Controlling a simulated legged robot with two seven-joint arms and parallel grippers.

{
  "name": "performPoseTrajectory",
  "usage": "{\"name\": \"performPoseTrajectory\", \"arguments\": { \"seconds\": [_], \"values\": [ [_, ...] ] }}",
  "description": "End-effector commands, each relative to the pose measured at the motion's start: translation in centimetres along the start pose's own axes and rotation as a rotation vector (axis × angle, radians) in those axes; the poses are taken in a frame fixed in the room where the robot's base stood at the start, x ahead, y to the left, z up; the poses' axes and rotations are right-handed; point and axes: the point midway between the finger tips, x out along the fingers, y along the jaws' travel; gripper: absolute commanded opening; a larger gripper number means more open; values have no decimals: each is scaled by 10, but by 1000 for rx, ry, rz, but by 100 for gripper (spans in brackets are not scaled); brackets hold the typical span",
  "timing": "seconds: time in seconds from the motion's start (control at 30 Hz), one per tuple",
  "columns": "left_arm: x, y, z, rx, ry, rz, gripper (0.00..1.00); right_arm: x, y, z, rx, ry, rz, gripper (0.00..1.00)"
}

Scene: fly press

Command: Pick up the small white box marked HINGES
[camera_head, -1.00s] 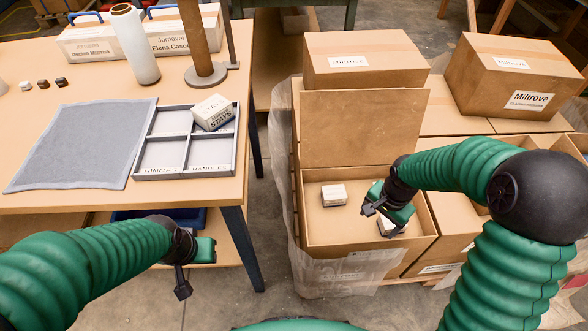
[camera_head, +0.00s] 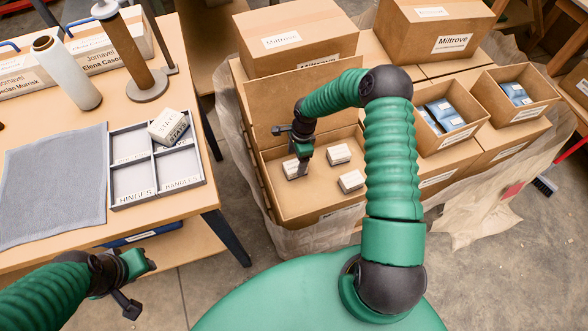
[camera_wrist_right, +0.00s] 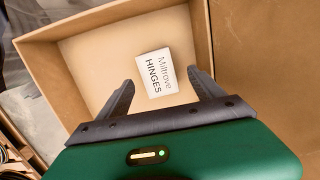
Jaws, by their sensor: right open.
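The small white box marked HINGES (camera_wrist_right: 157,73) lies flat on the floor of an open cardboard carton (camera_wrist_right: 85,55). In the head view this white box (camera_head: 293,170) is at the carton's left, partly hidden by my right gripper (camera_head: 300,158). The right gripper is open; in the wrist view its two fingers (camera_wrist_right: 162,82) point down on either side of the box, with gaps, and are not closed on it. My left gripper (camera_head: 131,283) is away at the lower left by the table; its jaw gap is unclear.
Two other small white boxes (camera_head: 339,154) (camera_head: 351,181) lie in the same carton, to the right. The carton's raised flap (camera_head: 300,105) stands behind. Nearby cartons hold blue packs (camera_head: 444,114). On the table, a divided tray (camera_head: 183,184) holds a STAYS box (camera_head: 168,127).

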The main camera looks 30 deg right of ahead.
Motion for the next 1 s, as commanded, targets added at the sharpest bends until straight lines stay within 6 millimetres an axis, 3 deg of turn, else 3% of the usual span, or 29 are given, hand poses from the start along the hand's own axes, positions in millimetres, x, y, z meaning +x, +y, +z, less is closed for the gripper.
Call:
{"name": "performPoseTrajectory", "arguments": {
  "seconds": [0.3, 0.53, 1.0],
  "values": [
    [14, 0, 3, 0, 1, 0, 36, 51, 2, 0, -1, -1, 1, 77],
    [14, 0, 3, 0, 1, 0, 36, 52, 2, 0, -1, 0, -1, 77],
    [14, 0, 3, 0, 1, 0, 36, 52, 1, 0, -2, 0, 0, 16]
  ]
}}
